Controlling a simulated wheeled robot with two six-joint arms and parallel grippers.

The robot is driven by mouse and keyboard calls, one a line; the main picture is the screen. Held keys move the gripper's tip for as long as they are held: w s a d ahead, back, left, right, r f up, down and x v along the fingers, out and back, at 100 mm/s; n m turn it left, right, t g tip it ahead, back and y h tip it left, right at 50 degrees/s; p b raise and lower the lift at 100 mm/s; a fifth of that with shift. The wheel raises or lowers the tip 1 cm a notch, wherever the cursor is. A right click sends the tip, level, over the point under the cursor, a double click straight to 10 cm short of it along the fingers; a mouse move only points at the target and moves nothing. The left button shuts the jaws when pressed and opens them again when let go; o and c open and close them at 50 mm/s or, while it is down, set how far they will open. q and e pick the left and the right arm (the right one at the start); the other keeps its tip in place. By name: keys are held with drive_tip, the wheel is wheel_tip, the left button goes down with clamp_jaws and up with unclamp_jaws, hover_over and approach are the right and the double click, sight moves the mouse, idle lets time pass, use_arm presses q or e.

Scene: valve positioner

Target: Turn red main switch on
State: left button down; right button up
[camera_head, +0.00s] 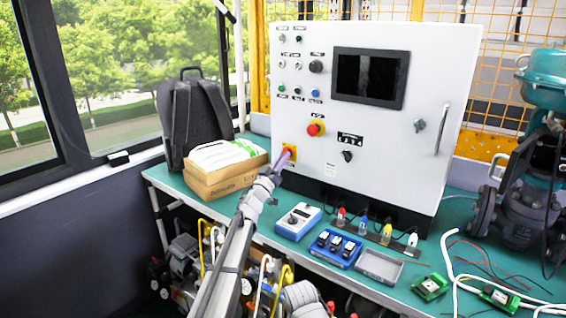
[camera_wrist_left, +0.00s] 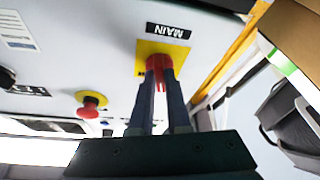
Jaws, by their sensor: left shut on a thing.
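The red main switch (camera_wrist_left: 159,63) sits on a square yellow plate (camera_wrist_left: 174,59) under a black MAIN label (camera_wrist_left: 168,31), which appears upside down in the left wrist view. My left gripper (camera_wrist_left: 160,75) is shut on the red switch, with one dark finger on each side of its handle. In the head view, my left gripper (camera_head: 281,164) reaches the lower left of the white control cabinet (camera_head: 390,130) and hides most of the switch. The yellow plate (camera_head: 290,150) shows behind it. My right gripper is not in view.
A red emergency stop button (camera_head: 316,129) sits right of and above the main switch, and a black knob (camera_head: 347,156) farther right. Cardboard boxes (camera_head: 226,180) and a black backpack (camera_head: 193,115) stand left of the cabinet. A blue device (camera_head: 298,220) lies on the green bench below.

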use_arm(q)
drive_tip(key=shift+w+a+r+m+g+h+p, duration=0.1)
drive_tip(key=shift+m+g+h+p, duration=0.65)
drive_tip(key=shift+m, duration=2.2)
drive_tip(key=shift+w+a+r+m+g+h+p, duration=0.15)
drive_tip(key=shift+m+g+h, duration=1.2)
drive_tip(key=shift+m, duration=1.65)
drive_tip(key=shift+w+a+f+m+g+h+p, duration=0.1)
drive_tip(key=shift+m+g+h+p, duration=0.2)
drive_tip(key=shift+m+g+h, duration=1.7)
drive_tip(key=shift+s+m+t+y, duration=0.1)
drive_tip(key=shift+m+t+y, duration=0.7)
drive_tip(key=shift+m+y, duration=0.3)
drive_tip(key=c, duration=0.9)
unclamp_jaws()
drive_tip(key=shift+s, duration=0.1)
